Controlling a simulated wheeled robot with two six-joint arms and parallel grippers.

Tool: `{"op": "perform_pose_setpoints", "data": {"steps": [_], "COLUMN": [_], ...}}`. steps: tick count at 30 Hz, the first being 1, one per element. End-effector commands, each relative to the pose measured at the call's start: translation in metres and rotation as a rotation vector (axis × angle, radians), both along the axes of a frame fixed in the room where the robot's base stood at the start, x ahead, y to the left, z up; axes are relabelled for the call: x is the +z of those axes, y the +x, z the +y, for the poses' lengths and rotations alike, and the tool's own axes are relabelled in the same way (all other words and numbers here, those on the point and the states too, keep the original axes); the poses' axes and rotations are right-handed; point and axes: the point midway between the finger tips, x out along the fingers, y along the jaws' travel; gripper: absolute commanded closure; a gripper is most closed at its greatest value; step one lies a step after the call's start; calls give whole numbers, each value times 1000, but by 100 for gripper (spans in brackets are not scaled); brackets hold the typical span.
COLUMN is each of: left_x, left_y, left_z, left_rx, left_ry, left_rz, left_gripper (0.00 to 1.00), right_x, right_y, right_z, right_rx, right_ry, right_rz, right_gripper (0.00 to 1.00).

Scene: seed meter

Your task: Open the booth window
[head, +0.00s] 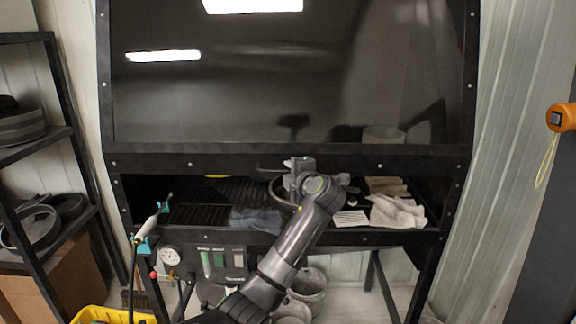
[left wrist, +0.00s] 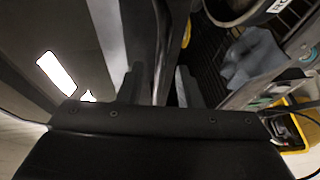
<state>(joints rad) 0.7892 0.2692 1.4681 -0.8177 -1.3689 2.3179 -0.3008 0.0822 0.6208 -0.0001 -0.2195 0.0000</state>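The booth window (head: 290,95) is a large dark glossy pane in a black bolted frame, filling the upper middle of the head view. Its lower rail (head: 220,162) lies above an open gap into the booth. A thin dark handle (head: 268,169) sits on this rail, partly hidden by my left gripper (head: 299,166). In the left wrist view the fingers of my left gripper (left wrist: 158,88) stand apart, with a dark bar (left wrist: 161,45) running between them. I cannot tell whether they touch it. The window pane (left wrist: 45,35) is on the left there. My right gripper is not in view.
Inside the booth, a blue-grey cloth (head: 256,219) and pale cloths (head: 397,211) lie on the grate. A hose tool (head: 150,224) hangs at the front left. A shelf rack (head: 60,90) stands left, and a yellow crate (head: 100,315) is below it.

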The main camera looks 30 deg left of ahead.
Motion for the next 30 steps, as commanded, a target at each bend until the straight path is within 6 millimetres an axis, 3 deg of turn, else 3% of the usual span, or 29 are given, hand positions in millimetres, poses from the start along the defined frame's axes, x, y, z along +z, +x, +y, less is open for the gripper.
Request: {"op": "perform_pose_setpoints", "data": {"steps": [6,17,24,30], "left_x": [-3,-5,-5,-5], "left_y": [11,13,13,13], "left_z": [15,18,18,17], "left_rx": [-1,-2,-2,-1], "left_ry": [-1,-1,-1,-1], "left_rz": [0,-1,-1,-1], "left_gripper": [68,68,98,100], "right_x": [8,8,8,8], "right_y": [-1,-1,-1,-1], "right_z": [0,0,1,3], "right_rx": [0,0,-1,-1], "right_ry": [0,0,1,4], "right_rz": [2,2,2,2], "right_gripper": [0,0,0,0]}}
